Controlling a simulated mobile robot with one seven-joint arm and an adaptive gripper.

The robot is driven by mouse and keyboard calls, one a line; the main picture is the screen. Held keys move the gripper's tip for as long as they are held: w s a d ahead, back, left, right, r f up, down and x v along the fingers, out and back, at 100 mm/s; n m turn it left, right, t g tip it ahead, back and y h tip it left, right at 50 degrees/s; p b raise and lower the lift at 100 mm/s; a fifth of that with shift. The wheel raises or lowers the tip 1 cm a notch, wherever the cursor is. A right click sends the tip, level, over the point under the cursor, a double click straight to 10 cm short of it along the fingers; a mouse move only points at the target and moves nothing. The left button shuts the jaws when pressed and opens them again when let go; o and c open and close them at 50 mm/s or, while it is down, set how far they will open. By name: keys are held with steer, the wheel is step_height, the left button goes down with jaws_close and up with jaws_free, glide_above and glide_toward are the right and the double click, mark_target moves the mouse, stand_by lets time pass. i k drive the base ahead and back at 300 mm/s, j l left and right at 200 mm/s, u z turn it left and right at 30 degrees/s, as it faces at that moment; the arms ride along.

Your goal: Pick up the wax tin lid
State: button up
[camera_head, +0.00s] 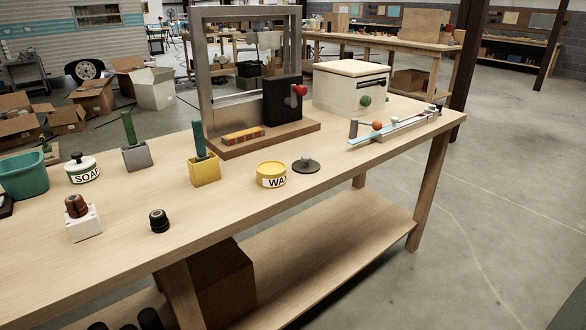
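The wax tin (271,175) is a short yellow cylinder with a white label on the wooden workbench, near its front edge. Only the letters "WA" show on the label. A dark flat round lid (306,165) with a small knob on top lies on the bench just right of the tin. It looks like the wax tin lid and lies apart from the tin. My gripper is not in view.
Left of the tin stand a yellow block (204,171) with a green handle, a grey block (136,156), a soap tin (82,170) and a teal bucket (24,175). A metal frame (202,75) on a wooden base stands behind. A white box (335,91) is at the back right.

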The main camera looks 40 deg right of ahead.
mark_target(305, 166)
steer(key=i+z, duration=0.3)
steer(key=i, duration=0.3)
steer(key=z, duration=1.55)
steer(key=i+z, duration=0.35)
steer(key=i, duration=0.15)
